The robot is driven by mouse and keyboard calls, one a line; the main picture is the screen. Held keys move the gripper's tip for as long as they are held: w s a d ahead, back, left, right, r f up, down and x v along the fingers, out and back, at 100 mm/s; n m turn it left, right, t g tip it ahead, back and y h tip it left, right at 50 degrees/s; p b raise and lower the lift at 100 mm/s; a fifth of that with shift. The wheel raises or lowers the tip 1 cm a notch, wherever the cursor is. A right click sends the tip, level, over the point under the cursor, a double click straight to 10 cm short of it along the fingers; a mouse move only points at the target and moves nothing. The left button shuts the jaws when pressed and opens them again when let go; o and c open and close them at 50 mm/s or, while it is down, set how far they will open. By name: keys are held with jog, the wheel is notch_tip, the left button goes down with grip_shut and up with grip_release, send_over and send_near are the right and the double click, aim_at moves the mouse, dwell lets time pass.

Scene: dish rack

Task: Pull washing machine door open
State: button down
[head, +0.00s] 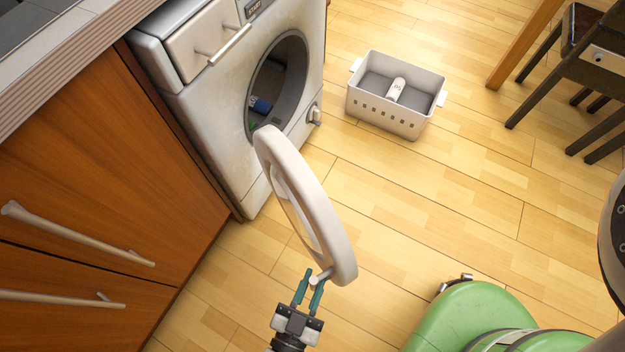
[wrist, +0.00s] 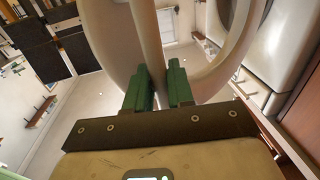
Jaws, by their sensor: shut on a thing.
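The washing machine (head: 215,135) is white and stands at the end of the wooden cabinets. Its round door (head: 325,225) is swung out from the body, and the dark drum opening (head: 280,85) shows with something blue and green inside. My gripper (head: 314,283) is at the door's outer edge, at the small handle (head: 320,276). In the wrist view, the green fingers (wrist: 158,85) are close together around a pale part of the door, with the round door ring (wrist: 115,40) right behind them.
A white basket (head: 390,125) with a white bottle (head: 396,89) stands on the wooden floor right of the machine. Dark chairs (head: 590,80) stand at the upper right. Wooden cabinets (head: 100,170) with long handles line the left. Floor between door and basket is clear.

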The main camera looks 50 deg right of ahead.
jog(key=shift+w+d, duration=0.2)
jog(key=shift+w, duration=0.15)
jog(key=c, duration=1.1)
grip_release()
jog(key=shift+d, duration=0.1)
jog(key=shift+s, duration=0.1)
jog(key=shift+s+a, duration=0.1)
jog(key=shift+a, duration=0.3)
jog(key=b+v, duration=0.1)
jog(key=v, duration=0.9)
